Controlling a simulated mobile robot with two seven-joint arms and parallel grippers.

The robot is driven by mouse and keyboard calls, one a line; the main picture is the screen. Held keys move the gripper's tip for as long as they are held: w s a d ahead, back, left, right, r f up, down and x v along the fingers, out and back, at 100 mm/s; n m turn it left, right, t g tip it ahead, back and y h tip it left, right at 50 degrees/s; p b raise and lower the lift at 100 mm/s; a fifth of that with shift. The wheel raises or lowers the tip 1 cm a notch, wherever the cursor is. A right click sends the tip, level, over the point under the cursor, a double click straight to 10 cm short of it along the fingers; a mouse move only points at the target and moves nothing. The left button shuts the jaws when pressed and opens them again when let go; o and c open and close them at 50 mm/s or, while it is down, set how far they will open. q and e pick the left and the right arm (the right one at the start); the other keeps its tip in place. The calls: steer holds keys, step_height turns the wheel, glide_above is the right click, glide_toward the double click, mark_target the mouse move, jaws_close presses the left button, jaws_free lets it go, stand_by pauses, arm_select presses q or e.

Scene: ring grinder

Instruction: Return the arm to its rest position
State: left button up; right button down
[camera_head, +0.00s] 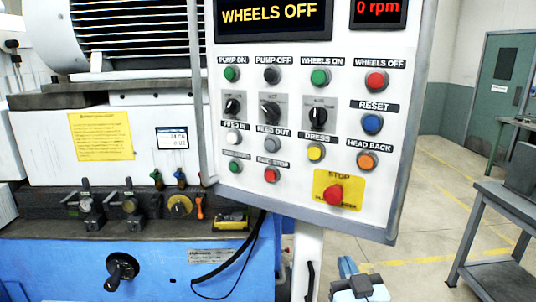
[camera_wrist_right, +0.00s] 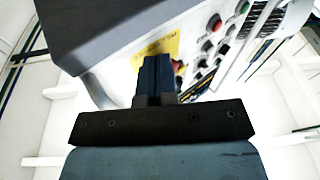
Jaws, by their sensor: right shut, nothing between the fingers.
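My right gripper (camera_head: 353,275) shows at the bottom edge of the head view, below the control panel (camera_head: 375,215). It is apart from the panel. In the right wrist view its dark fingers (camera_wrist_right: 156,72) are together with nothing between them, and they overlap the panel's yellow stop plate in the picture. The rest of my right arm is mostly hidden below the frame. My left gripper is in neither view.
The panel carries several buttons and a red stop knob (camera_head: 334,194); its display (camera_head: 268,15) reads "WHEELS OFF" and another (camera_head: 378,10) reads "0 rpm". The blue and white grinder (camera_head: 60,265) stands at left. A grey table (camera_head: 500,205) stands at right, with open floor between.

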steer(key=s+d+f+g+p, duration=0.1)
steer(key=s+f+g, duration=0.3)
steer(key=s+f, duration=0.7)
steer(key=s+d+f+n+g+y+p, duration=0.1)
steer(key=s+f+g, duration=0.3)
steer(key=s+f, duration=0.8)
step_height(320, 180, down, 8)
steer(key=shift+d+r+g+p, duration=0.1)
steer(key=shift+d+g+p, duration=0.3)
steer(key=shift+d+p, duration=0.15)
